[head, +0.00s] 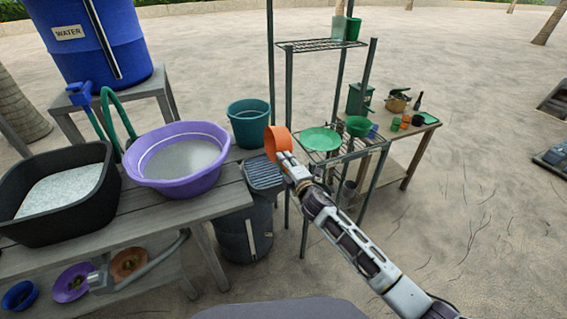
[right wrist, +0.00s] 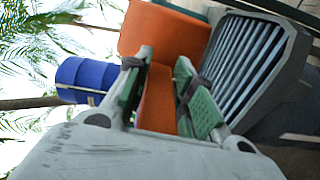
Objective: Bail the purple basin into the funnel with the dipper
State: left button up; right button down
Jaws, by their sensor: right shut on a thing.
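The purple basin (head: 178,187) stands on the grey wooden bench at the left, with pale, greyish contents inside. My right gripper (head: 285,161) is shut on the orange dipper (head: 277,141), right of the basin and apart from it. In the right wrist view, the orange dipper (right wrist: 157,95) lies between the two fingers (right wrist: 163,78). Whether it holds water cannot be seen. A green funnel-like vessel (head: 357,126) sits on the metal rack to the right, beyond my right arm; I cannot be sure it is the funnel. My left gripper is not in view.
A black tub (head: 100,197) stands left of the basin, below a blue water barrel (head: 93,40). A teal bucket (head: 249,124) and a slatted grey grate (head: 264,173) are right of the basin. A green plate (head: 320,139) is on the rack.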

jog(key=d+m, duration=0.1)
jog(key=m, duration=0.1)
jog(key=d+m+b, duration=0.1)
jog(key=m, duration=0.1)
jog(key=w+d+m+b, duration=0.1)
jog(key=m, duration=0.1)
jog(key=shift+d+r+m, duration=0.25)
jog(key=shift+r+m, duration=0.05)
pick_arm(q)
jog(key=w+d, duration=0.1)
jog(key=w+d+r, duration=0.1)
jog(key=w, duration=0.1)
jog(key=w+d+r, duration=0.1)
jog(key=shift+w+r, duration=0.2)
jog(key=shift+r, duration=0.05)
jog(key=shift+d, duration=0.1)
